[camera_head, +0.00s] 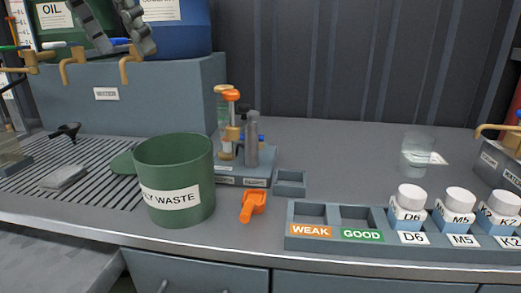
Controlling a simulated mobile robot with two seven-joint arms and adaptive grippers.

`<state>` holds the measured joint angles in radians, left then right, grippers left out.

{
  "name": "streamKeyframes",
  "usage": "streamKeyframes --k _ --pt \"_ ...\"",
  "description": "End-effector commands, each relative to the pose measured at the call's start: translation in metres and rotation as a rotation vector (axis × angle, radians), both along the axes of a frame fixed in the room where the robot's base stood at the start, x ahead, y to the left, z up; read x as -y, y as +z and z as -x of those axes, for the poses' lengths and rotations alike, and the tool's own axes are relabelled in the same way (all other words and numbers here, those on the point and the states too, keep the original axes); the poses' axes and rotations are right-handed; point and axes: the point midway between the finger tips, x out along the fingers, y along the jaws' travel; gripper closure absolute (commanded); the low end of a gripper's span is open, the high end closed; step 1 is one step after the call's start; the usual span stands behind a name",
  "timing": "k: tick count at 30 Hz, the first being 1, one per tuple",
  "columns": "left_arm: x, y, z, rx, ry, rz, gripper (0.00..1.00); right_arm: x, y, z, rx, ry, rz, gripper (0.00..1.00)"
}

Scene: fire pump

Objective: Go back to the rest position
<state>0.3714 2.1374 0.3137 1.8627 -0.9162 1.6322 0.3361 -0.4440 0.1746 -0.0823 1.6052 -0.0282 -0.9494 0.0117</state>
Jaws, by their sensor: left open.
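My left gripper (124,44) shows at the top left edge of the head view. The rest of the left arm is cut off by the top edge. My right gripper is not in view.
A green waste bucket (175,160) stands on the counter near the front. A grey rack (290,243) with several white-capped jars is at the front right. A clear beaker (416,155) stands behind. The middle back counter (340,150) is clear.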

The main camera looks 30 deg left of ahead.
Motion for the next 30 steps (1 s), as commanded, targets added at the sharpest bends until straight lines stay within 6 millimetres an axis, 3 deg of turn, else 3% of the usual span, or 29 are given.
streamKeyframes --k 18,24,30 --pt "0.005 -0.108 -0.043 -0.005 -0.003 0.002 0.20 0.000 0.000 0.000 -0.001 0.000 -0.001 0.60" --pt "0.003 -0.073 -0.044 -0.001 0.003 -0.002 0.20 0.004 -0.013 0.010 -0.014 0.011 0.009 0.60" --pt "0.003 -0.060 -0.043 -0.002 0.003 -0.001 0.20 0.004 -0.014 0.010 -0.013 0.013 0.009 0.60"
